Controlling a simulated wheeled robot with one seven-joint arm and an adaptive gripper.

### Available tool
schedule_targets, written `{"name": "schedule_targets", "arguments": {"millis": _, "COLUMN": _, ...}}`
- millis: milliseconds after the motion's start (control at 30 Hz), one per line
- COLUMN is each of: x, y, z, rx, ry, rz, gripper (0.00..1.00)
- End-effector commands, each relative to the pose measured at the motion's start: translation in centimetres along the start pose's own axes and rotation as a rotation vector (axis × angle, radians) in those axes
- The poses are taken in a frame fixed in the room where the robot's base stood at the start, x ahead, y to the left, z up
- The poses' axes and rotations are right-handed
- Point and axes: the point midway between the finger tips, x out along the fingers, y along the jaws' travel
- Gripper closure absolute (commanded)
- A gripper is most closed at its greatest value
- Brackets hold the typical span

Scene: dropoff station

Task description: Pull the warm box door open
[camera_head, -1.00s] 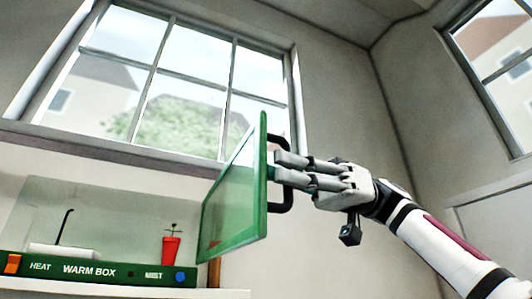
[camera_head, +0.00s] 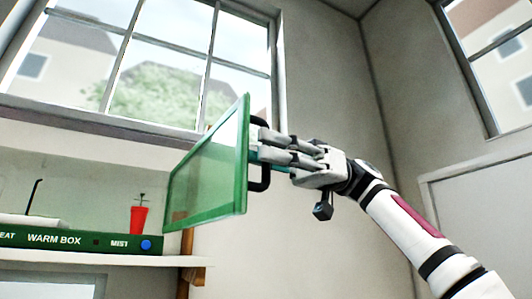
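The warm box (camera_head: 55,239) is at the lower left, with a green base strip lettered "WARM BOX" and "MIST". Its door (camera_head: 203,175), a clear pane in a green frame, stands swung out from the box's right end. A black bar handle (camera_head: 264,184) is on the door's right side. My gripper (camera_head: 256,147) reaches in from the right with its fingers around the handle's upright bar, and looks shut on it. The fingers hide the middle of the handle, so the exact contact cannot be seen.
A red pot with a small plant (camera_head: 139,218) stands inside the box, left of the door. The box rests on a white shelf (camera_head: 110,259) with a wooden bracket (camera_head: 186,270). A window (camera_head: 150,75) is behind. The wall right of the door is clear.

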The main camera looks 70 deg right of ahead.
Motion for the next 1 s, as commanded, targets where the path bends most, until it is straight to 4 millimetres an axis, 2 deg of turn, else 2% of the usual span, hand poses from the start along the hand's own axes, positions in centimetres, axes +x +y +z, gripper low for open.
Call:
{"name": "schedule_targets", "arguments": {"millis": 233, "x": 0.0, "y": 0.0, "z": 0.1, "rx": 0.0, "ry": -0.002, "rz": -0.001, "gripper": 0.69}}
{"name": "schedule_targets", "arguments": {"millis": 367, "x": -0.7, "y": 0.0, "z": 0.1, "rx": -0.001, "ry": -0.002, "rz": -0.001, "gripper": 0.69}}
{"name": "schedule_targets", "arguments": {"millis": 800, "x": -7.8, "y": 0.1, "z": 0.0, "rx": -0.002, "ry": 0.0, "rz": -0.002, "gripper": 0.69}}
{"name": "schedule_targets", "arguments": {"millis": 1000, "x": -10.3, "y": 0.1, "z": 0.0, "rx": -0.002, "ry": 0.001, "rz": -0.001, "gripper": 0.69}}
